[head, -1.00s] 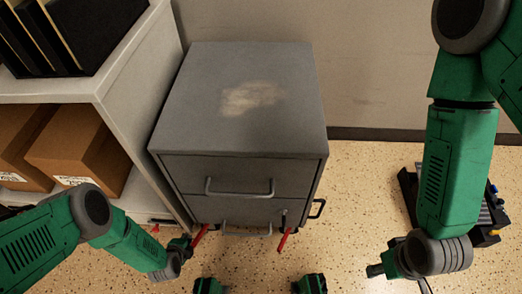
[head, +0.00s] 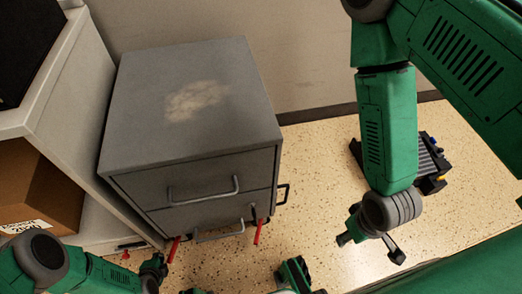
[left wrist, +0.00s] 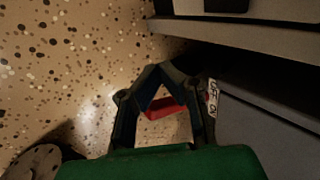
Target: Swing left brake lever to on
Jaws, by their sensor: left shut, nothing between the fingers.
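A grey two-drawer cabinet (head: 190,110) stands on the floor. The left brake lever (head: 173,250), red, sticks out low at its front left corner, slanting down. A second red lever (head: 258,231) is at the front right corner. My left gripper (head: 156,268) is shut and empty, just left of the left lever. In the left wrist view the gripper (left wrist: 160,75) shows with red lever (left wrist: 165,108) visible past its fingers; contact is unclear. An "OFF ON" label (left wrist: 213,97) is beside it. My right gripper (head: 372,243) hangs with fingers apart, away from the cabinet.
A pale shelf unit (head: 75,125) with a cardboard box (head: 40,195) stands close on the cabinet's left. A dark device (head: 430,165) lies on the floor behind my right arm. Speckled floor in front right is clear.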

